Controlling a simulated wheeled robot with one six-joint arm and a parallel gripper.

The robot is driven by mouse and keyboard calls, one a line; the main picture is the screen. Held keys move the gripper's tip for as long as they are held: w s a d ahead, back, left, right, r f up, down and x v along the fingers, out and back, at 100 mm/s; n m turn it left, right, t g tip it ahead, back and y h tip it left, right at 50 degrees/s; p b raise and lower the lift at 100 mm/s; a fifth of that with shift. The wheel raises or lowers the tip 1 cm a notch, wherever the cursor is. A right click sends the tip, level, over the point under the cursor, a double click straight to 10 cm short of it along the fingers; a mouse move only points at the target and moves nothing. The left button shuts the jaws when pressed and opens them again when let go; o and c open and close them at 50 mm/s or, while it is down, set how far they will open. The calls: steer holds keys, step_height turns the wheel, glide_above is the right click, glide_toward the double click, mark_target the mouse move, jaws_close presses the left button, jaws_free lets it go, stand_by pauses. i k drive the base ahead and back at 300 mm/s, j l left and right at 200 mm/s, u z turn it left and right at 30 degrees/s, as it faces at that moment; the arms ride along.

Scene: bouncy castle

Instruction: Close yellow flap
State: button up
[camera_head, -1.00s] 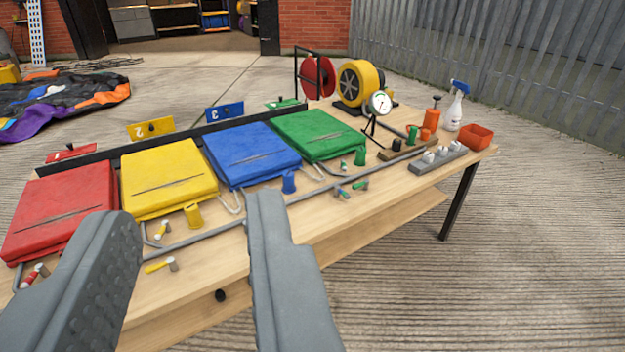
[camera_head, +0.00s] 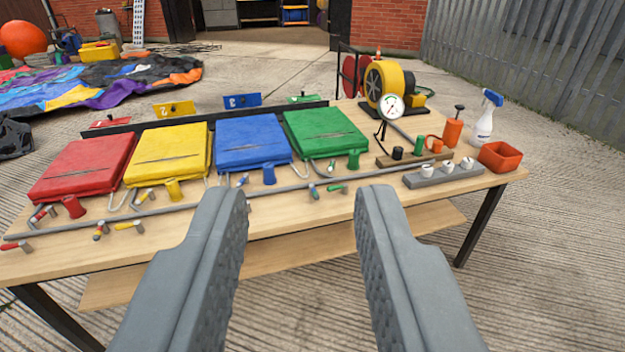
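My gripper (camera_head: 300,196) is open and empty, its two grey fingers in the foreground before the table's front edge. A yellow pad (camera_head: 165,155) with a dark slit lies on the table at the left, between a red and a blue pad. A yellow plate (camera_head: 174,109) marked 2, with a dark knob, stands tilted up behind it. A short yellow tube (camera_head: 173,190) stands at the pad's front edge. Yellow-handled pieces (camera_head: 130,227) lie on the table in front. I cannot tell which yellow part is the flap. My gripper is apart from all of these.
The wooden table (camera_head: 300,213) also bears red (camera_head: 85,168), blue (camera_head: 252,142) and green pads (camera_head: 325,131). A grey pipe (camera_head: 130,212) runs along its front. A yellow blower (camera_head: 385,84), gauge (camera_head: 390,107), spray bottle (camera_head: 485,118) and orange bin (camera_head: 500,156) crowd the right end.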

mark_target(178, 108)
steer(key=i+j, duration=0.15)
steer(key=j, duration=0.4)
steer(key=i+j+z, duration=0.15)
steer(key=j, duration=1)
steer(key=i+j+z, duration=0.15)
steer(key=j, duration=0.85)
steer(key=k+j+z, duration=0.15)
steer(key=j, duration=0.7)
steer(key=k+j+z, duration=0.15)
steer(key=j, duration=0.65)
steer(key=k+j+z, duration=0.15)
steer(key=j, duration=0.25)
steer(key=i+j+z, duration=0.15)
steer(key=j, duration=0.85)
steer(key=j+z, duration=0.1)
steer(key=j, duration=0.85)
